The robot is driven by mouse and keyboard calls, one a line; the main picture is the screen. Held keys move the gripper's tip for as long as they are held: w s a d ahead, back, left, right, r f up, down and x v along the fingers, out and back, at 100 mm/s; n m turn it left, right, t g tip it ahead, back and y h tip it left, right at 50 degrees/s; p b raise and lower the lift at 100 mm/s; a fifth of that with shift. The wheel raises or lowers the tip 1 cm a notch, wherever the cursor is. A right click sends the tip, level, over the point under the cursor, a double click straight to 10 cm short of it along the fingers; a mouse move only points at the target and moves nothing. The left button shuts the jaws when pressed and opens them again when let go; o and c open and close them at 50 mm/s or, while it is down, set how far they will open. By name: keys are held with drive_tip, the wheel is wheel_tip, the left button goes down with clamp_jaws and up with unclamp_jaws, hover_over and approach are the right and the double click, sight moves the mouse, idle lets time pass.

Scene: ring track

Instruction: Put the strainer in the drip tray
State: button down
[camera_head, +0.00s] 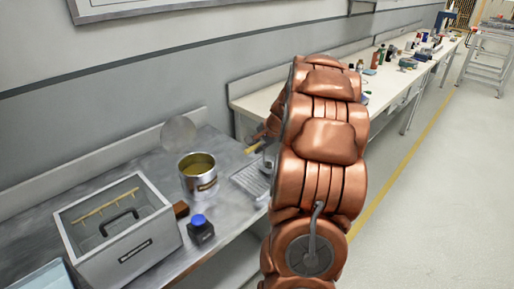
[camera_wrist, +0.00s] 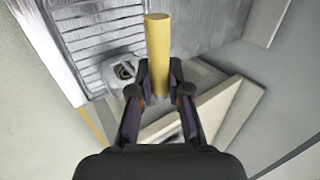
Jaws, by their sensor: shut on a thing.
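My gripper (camera_wrist: 160,90) is shut on a yellow, rod-like handle (camera_wrist: 158,45), which stands out between the fingers in the wrist view. I take it as the strainer's handle; its mesh is not clear. In the head view the handle (camera_head: 252,149) shows just left of my arm, above the bench. The drip tray (camera_head: 250,181) is a ribbed metal tray at the bench's right end, partly hidden by my arm. Its ribs (camera_wrist: 75,45) fill the upper left of the wrist view. A grey rounded piece with a dark opening (camera_wrist: 124,70) shows beyond the left finger; I cannot tell whether it belongs to the strainer.
A metal pot (camera_head: 198,184) of yellowish liquid stands left of the tray. A round grey disc (camera_head: 179,132) is behind it. A blue-capped bottle (camera_head: 201,230) and a grey box (camera_head: 118,245) stand further forward and left. A cluttered white bench (camera_head: 262,101) runs behind.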

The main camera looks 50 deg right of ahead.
drive_tip(key=shift+f, duration=0.55)
drive_tip(key=c, duration=1.1)
unclamp_jaws()
